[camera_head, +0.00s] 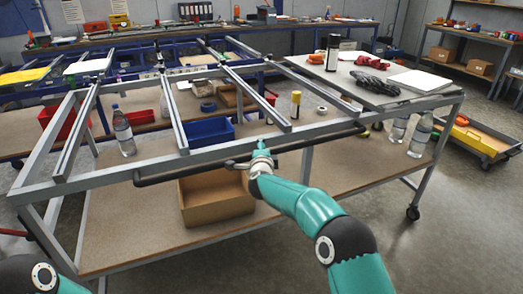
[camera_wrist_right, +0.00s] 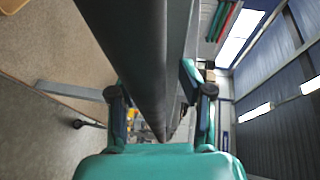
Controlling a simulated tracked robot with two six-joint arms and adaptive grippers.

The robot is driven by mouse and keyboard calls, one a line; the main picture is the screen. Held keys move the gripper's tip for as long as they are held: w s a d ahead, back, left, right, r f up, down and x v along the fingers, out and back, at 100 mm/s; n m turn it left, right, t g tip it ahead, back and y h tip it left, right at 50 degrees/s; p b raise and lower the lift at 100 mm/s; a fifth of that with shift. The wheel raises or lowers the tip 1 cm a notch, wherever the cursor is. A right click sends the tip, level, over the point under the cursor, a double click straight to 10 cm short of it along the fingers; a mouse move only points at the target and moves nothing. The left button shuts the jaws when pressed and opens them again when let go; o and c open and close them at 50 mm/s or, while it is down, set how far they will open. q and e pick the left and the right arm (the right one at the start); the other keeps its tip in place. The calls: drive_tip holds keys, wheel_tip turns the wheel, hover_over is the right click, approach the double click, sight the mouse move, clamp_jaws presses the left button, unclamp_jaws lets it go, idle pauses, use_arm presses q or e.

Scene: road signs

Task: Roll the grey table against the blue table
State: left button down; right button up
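The grey table (camera_head: 215,158) is a metal frame on casters, with open rails on top and a wooden lower shelf. A dark push bar (camera_head: 200,172) runs along its near side. The blue table (camera_head: 290,45), a long bench with blue legs, stands behind it; their exact gap is hard to tell. My right gripper (camera_head: 262,158) is at the push bar. In the right wrist view, the fingers of my right gripper (camera_wrist_right: 160,95) stand apart on either side of the dark bar (camera_wrist_right: 150,50), with a gap visible. My left arm shows at the lower left; its gripper is out of view.
Floor is clear at the lower right.

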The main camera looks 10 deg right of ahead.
drive_tip(key=shift+s, duration=0.1)
drive_tip(key=v, duration=1.1)
drive_tip(key=shift+s, duration=0.4)
